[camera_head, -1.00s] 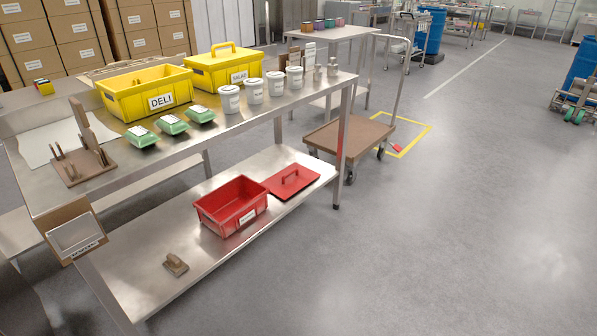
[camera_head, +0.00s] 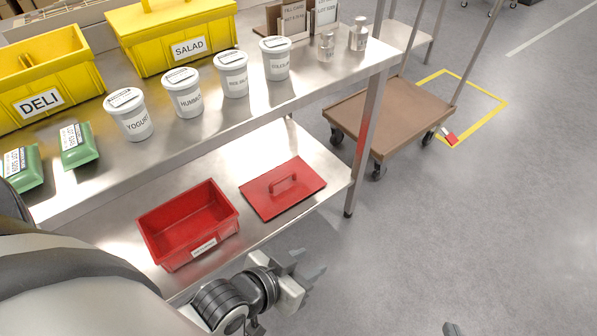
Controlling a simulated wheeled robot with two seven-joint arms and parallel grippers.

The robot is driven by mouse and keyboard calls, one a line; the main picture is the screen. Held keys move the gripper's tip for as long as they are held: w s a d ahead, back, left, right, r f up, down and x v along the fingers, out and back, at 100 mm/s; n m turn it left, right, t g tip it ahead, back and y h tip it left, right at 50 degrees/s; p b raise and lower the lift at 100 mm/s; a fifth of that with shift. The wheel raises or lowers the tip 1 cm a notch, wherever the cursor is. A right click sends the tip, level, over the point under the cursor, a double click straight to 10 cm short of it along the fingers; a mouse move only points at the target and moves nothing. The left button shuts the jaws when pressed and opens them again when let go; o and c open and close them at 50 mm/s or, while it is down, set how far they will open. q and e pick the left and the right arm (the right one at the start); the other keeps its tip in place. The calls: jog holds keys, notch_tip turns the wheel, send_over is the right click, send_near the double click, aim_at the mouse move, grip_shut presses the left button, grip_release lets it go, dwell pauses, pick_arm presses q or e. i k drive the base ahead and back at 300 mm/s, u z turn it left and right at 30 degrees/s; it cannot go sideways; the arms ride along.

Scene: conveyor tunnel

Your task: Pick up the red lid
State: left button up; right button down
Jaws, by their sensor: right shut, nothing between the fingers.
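The red lid (camera_head: 284,190) lies flat on the lower shelf of the steel table, with its loop handle on top. The open, empty red bin (camera_head: 188,224) with a white label stands just left of it on the same shelf. My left gripper (camera_head: 308,270) is in front of the shelf's edge, below and a little right of the lid in the picture. It looks open, is empty and is apart from the lid. Only a dark tip of my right gripper (camera_head: 453,329) shows at the bottom edge; it is shut and far from the lid.
The upper tabletop (camera_head: 215,120) overhangs the shelf's back. It bears yellow bins (camera_head: 172,38), white tubs (camera_head: 183,92) and green packs (camera_head: 78,145). A table leg (camera_head: 368,140) stands right of the lid. A brown cart (camera_head: 390,115) is beyond it.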

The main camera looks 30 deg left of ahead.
aim_at(274, 192)
jog(key=z, duration=0.8)
jog(key=i, duration=1.45)
jog(key=u, duration=2.4)
jog(key=i, duration=0.5)
jog(key=u, duration=0.1)
